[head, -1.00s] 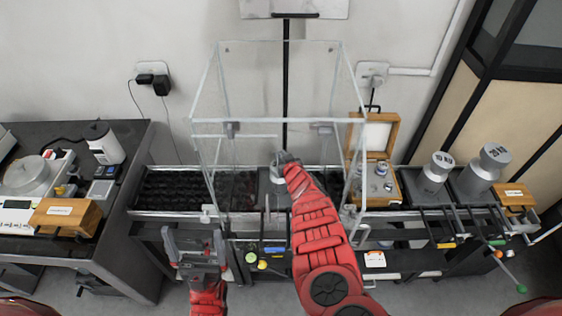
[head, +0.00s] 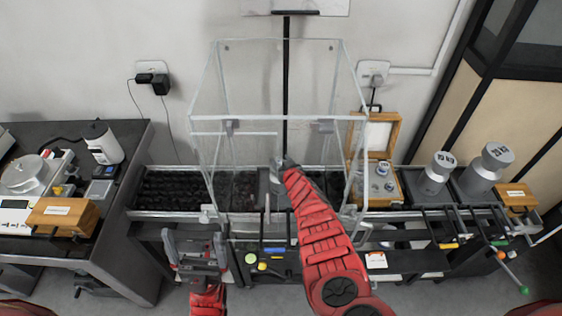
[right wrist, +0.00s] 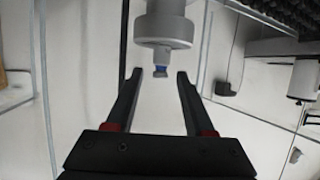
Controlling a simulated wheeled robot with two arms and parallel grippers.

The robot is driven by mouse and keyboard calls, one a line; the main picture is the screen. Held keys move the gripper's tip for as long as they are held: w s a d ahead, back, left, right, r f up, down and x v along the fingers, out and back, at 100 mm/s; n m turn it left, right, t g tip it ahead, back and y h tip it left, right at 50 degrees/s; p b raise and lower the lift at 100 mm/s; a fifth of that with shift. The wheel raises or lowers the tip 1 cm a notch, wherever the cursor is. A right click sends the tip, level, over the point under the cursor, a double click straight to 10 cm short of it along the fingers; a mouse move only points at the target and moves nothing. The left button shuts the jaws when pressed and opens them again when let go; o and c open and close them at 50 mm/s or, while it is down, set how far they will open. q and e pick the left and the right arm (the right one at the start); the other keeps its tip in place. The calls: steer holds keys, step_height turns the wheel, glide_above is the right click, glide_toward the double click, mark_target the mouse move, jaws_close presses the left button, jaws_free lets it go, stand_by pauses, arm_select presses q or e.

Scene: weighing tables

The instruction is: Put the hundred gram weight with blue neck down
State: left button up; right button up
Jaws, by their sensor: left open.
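In the right wrist view the small weight with a blue neck (right wrist: 160,68) sits against a round grey platform (right wrist: 165,42), its knob pointing towards my gripper. My right gripper (right wrist: 159,75) is open, one finger on each side of the knob with a visible gap to both. In the head view my right gripper (head: 279,166) is in the glass case area, and the weight there is too small or hidden to tell. My left gripper (head: 194,243) is open and empty, low in front of the case.
The clear glass case (head: 275,121) surrounds the middle of the bench. To its right stand an open wooden weight box (head: 388,200) and two large grey weights (head: 435,172) (head: 487,170). A dark side table (head: 128,137) with instruments is at the left.

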steer(key=shift+r, duration=0.15)
steer(key=shift+s+r+p, duration=0.15)
steer(key=shift+p, duration=0.2)
steer(key=shift+s+p, duration=0.3)
steer(key=shift+p, duration=0.05)
steer(key=p+v, duration=0.2)
steer(key=v, duration=0.4)
steer(key=shift+s+d+r+p, duration=0.15)
steer(key=shift+s+d+p, duration=0.15)
steer(key=shift+p, duration=0.1)
steer(key=shift+a, duration=0.1)
